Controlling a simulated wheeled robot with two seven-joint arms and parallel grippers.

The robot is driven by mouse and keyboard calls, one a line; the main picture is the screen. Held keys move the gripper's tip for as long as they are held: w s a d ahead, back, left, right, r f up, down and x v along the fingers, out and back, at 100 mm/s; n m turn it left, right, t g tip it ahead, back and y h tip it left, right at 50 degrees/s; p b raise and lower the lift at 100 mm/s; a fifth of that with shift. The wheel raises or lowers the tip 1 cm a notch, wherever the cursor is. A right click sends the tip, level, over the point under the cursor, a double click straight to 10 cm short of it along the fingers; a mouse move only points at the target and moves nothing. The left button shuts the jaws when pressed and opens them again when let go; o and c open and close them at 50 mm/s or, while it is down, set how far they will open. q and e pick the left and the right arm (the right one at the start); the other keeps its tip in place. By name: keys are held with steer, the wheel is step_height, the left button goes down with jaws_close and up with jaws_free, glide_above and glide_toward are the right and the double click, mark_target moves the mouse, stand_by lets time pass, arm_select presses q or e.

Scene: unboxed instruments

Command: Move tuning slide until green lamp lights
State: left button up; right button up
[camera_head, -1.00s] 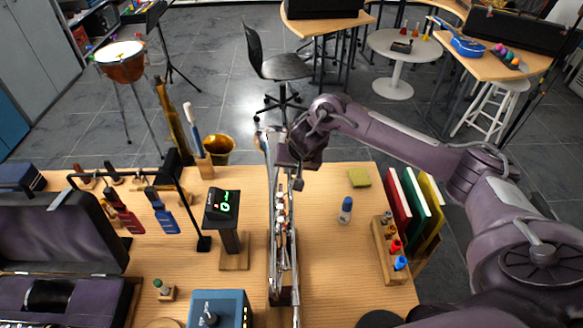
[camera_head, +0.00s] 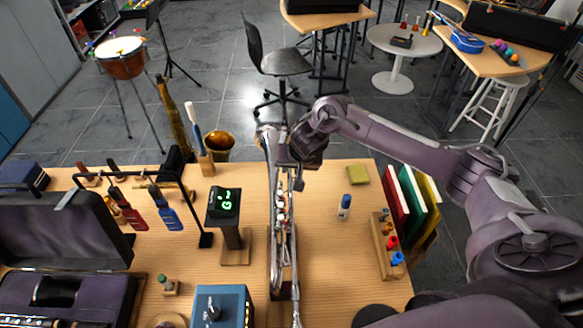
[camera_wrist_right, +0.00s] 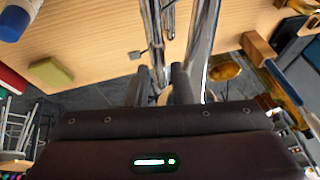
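The silver trombone (camera_head: 272,225) stands lengthwise across the table, with its tubing rising toward the far edge. Its tuning slide is the bent silver tube (camera_head: 270,140) at the far end, partly hidden by my right gripper (camera_head: 284,157). In the right wrist view the two dark fingers (camera_wrist_right: 161,88) have silver tubing (camera_wrist_right: 155,40) running between them and look closed on it. A black tuner (camera_head: 224,202) on a stand left of the trombone shows a green G and a small green mark; a separate lamp cannot be made out. My left gripper is out of view.
A blue box with a knob (camera_head: 221,306) stands at the front. An open black case (camera_head: 60,235) is at the left, and a brass bell-shaped cup (camera_head: 219,146) is beyond the table's far edge. A small bottle (camera_head: 344,207) and coloured folders (camera_head: 408,200) are right.

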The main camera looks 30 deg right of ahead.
steer(key=v, duration=0.7)
steer(key=shift+r, duration=0.1)
